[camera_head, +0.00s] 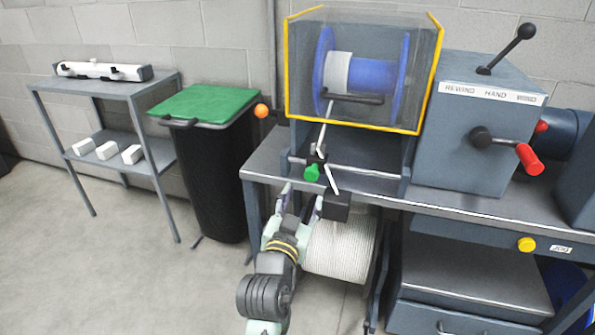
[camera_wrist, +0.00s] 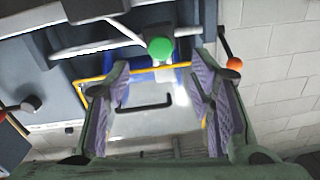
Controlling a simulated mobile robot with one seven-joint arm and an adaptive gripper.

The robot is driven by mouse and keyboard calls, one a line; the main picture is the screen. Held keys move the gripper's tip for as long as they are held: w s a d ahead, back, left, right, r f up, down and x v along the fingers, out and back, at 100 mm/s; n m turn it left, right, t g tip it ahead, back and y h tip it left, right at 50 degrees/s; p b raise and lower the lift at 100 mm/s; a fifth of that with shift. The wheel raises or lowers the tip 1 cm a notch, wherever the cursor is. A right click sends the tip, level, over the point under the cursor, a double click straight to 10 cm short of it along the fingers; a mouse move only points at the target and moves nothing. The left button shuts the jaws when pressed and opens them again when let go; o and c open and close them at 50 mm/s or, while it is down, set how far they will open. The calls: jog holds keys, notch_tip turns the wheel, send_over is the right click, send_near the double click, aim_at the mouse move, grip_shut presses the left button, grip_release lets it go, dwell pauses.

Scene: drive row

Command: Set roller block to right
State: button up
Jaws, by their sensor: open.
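A small dark block (camera_head: 317,153) with a green knob (camera_head: 312,172) sits at the front of the bench, below the yellow-framed guard; I take it to be the roller block. White cord (camera_head: 324,125) runs from the blue reel down to it. My gripper (camera_head: 302,194) is open and empty just below and in front of the green knob. In the wrist view, the green knob (camera_wrist: 160,48) shows between and beyond the spread fingertips (camera_wrist: 160,66); whether they touch it I cannot tell.
A yellow-framed clear guard (camera_head: 364,128) covers the blue reel (camera_head: 375,77). A black box (camera_head: 337,205) and a white cord spool (camera_head: 342,248) are close to the right of my arm. An orange ball-shaped knob (camera_head: 262,110) is at the left.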

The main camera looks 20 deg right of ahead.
aim_at(311, 176)
jog(key=p+x, duration=0.2)
jog(key=x, duration=0.7)
jog(key=shift+w+d+r, duration=0.15)
jog(key=shift+w+r, duration=0.05)
jog(key=shift+w+d+f+p, duration=0.15)
jog(key=shift+w+d+p, duration=0.05)
jog(key=shift+w+p, duration=0.2)
grip_shut()
